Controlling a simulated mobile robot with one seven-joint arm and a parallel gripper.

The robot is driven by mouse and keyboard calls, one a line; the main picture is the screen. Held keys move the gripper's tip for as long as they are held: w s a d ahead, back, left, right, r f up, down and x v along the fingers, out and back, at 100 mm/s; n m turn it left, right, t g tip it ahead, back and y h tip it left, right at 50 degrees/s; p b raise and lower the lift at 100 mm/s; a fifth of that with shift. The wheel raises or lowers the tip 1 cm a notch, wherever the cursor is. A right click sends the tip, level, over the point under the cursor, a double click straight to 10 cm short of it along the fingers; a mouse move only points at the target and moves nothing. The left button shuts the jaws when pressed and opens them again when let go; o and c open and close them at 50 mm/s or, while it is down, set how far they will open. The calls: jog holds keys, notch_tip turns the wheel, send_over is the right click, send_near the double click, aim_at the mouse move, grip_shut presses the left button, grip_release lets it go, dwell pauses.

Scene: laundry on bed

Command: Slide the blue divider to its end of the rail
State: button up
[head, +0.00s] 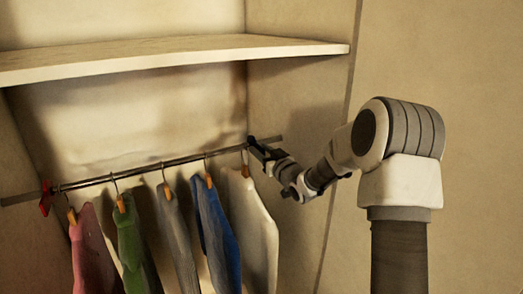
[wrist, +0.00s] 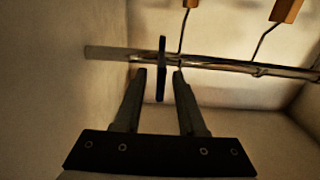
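The clothes rail (head: 135,174) runs across the closet under the shelf. In the wrist view, a thin dark divider (wrist: 161,68) hangs across the rail (wrist: 215,63); it looks almost black in the dim light, and I take it for the blue one. My gripper (wrist: 159,75) is open, with one fingertip on each side of the divider and a visible gap on both sides. In the head view my gripper (head: 255,150) is at the rail's right part and mostly hides the divider.
A red divider (head: 46,198) sits near the rail's left end. Several garments hang between, the white one (head: 252,225) closest to my gripper. Hangers with orange parts (wrist: 286,10) show right of the divider. The shelf (head: 170,55) is above; the closet's right wall (head: 300,110) is close.

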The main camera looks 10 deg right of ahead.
grip_shut()
dwell(1.4)
